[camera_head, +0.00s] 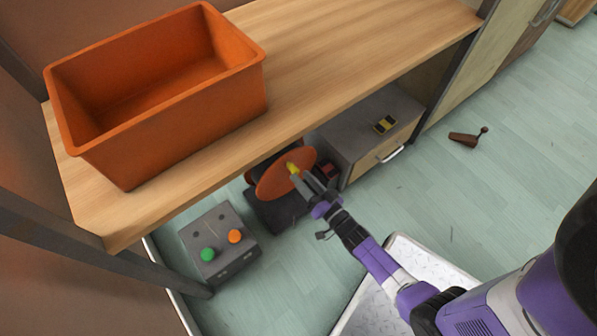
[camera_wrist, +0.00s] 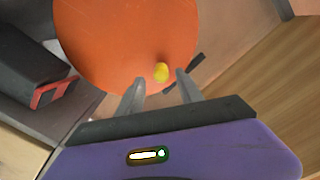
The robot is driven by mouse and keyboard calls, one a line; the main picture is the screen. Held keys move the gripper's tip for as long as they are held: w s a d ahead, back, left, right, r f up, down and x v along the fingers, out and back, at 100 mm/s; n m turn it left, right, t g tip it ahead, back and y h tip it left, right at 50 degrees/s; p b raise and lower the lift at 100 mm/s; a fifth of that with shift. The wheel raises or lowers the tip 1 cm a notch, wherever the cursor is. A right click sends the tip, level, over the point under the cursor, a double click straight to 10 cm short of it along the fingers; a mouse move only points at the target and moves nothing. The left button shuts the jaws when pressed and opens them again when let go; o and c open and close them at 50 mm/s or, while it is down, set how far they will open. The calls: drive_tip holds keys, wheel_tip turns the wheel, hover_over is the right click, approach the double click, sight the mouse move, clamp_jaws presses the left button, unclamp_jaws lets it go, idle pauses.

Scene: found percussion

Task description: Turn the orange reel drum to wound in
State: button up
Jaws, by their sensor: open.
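The orange reel drum (camera_head: 274,178) sits on a dark base under the wooden bench, its round face toward my arm. A yellow knob (camera_head: 292,168) sticks out near the edge of its face. In the wrist view the orange disc (camera_wrist: 120,40) fills the upper middle, and the yellow knob (camera_wrist: 161,72) shows near its lower right edge. My gripper (camera_head: 306,182) is at the drum's face beside the knob. In the wrist view my gripper (camera_wrist: 158,88) is open, with the knob just beyond and between its fingertips. I cannot tell whether a finger touches the knob.
The wooden bench top (camera_head: 330,60) overhangs the drum and carries an orange bin (camera_head: 185,120). A grey box with green and orange buttons (camera_head: 220,243) stands left of the drum. A grey drawer cabinet (camera_head: 372,137) stands close on the right. The floor in front is partly clear.

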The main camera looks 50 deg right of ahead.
drive_tip(key=v, duration=0.4)
drive_tip(key=shift+s+a+p, duration=0.1)
drive_tip(key=shift+s+p, duration=0.25)
drive_tip(key=shift+f, duration=0.1)
